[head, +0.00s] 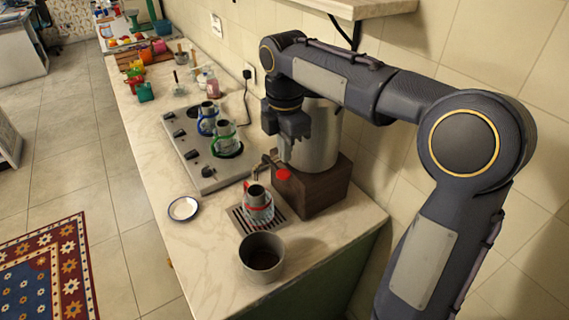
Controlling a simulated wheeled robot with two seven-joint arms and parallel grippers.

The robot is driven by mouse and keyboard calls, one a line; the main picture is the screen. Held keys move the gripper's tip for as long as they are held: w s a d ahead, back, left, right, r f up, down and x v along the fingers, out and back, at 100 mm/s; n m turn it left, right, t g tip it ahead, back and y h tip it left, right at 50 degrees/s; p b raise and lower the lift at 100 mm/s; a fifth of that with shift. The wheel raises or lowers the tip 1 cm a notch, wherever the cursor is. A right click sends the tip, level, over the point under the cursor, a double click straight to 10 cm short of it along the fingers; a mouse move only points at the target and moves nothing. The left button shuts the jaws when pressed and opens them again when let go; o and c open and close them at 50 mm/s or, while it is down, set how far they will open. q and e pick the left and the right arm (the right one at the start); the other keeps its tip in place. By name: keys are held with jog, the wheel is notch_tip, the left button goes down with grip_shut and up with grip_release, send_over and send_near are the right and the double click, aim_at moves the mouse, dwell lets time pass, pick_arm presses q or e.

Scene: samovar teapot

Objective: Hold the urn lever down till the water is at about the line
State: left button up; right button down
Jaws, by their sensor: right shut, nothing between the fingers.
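The urn (325,145) is a silver cylinder on a dark wooden base (325,192) near the wall. A metal tap (264,164) sticks out at its front left, with a red piece (283,174) beside it that looks like the lever. A small metal pot with red trim (258,204) stands upright under the tap on a slatted drip tray (235,214). Its water level and any line cannot be made out. My right gripper (286,138) points down in front of the urn's upper body, above the red piece and apart from it. It is shut and empty. My left gripper is out of view.
A round grey container (262,262) stands in front of the tray, and a small white dish (183,208) lies to its left. A stove (190,150) behind holds pots with blue (208,117) and green (225,138) trim.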

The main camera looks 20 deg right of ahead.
aim_at(287, 176)
jog(key=shift+f, duration=2.05)
jog(key=f+t+b, duration=0.2)
jog(key=b, duration=0.3)
jog(key=s+f+t+b, duration=0.1)
jog(key=f+t+b, duration=0.1)
jog(key=b, duration=0.2)
jog(key=shift+d+y+b, duration=0.1)
jog(key=shift+y+b, duration=0.2)
jog(key=shift+b, duration=0.05)
jog(key=shift+r+p, duration=0.45)
jog(key=shift+p, duration=0.1)
dwell(4.1)
